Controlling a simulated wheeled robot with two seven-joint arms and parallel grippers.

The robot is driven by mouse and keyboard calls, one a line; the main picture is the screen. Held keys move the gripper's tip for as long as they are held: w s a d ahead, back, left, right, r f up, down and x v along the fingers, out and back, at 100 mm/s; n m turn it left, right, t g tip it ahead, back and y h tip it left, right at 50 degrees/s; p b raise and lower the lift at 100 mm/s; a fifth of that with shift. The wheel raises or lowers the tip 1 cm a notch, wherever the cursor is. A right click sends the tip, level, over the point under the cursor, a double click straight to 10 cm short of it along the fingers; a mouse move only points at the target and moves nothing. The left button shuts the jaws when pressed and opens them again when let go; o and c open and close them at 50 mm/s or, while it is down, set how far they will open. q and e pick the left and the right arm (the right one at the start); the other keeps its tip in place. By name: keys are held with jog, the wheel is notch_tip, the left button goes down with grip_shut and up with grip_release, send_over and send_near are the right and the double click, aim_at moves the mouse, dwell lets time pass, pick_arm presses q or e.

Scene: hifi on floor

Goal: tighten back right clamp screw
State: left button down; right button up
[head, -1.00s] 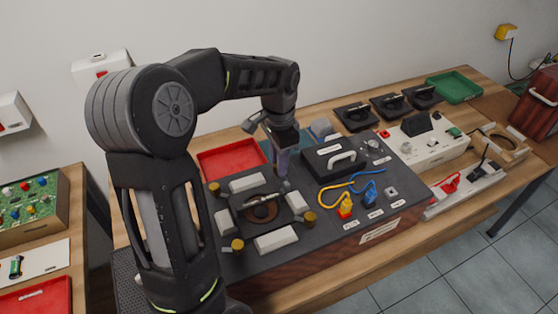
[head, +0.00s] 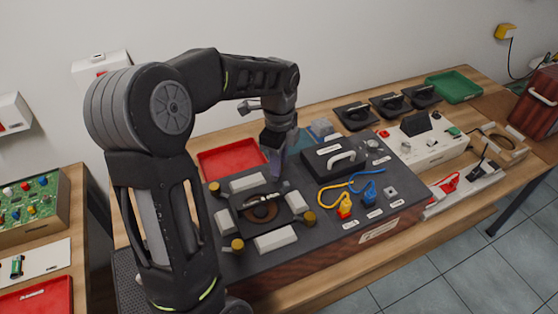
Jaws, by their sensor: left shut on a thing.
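A dark fixture board (head: 330,235) lies on the wooden bench. On it, a dark square plate with a brown ring (head: 262,211) sits between several pale clamp blocks. Brass clamp screws show at the back left (head: 214,189), front left (head: 237,245) and front right (head: 309,218). My left gripper (head: 277,176) points down at the back right corner of this group and is shut on the back right clamp screw, which its fingers hide. How far the screw is turned cannot be seen. My right gripper is out of view.
A black cover with a pale handle (head: 342,160) stands close to the right of my left gripper. Yellow and blue cables (head: 350,186) lie in front of the cover. My left arm blocks the board's left side.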

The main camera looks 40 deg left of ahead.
pick_arm(q)
jog(key=shift+m, duration=0.5)
jog(key=c, duration=1.2)
grip_release()
jog(key=shift+r, duration=0.1)
notch_tip(320, 180, up, 8)
jog(key=shift+f+b, duration=0.15)
jog(key=shift+b, duration=0.15)
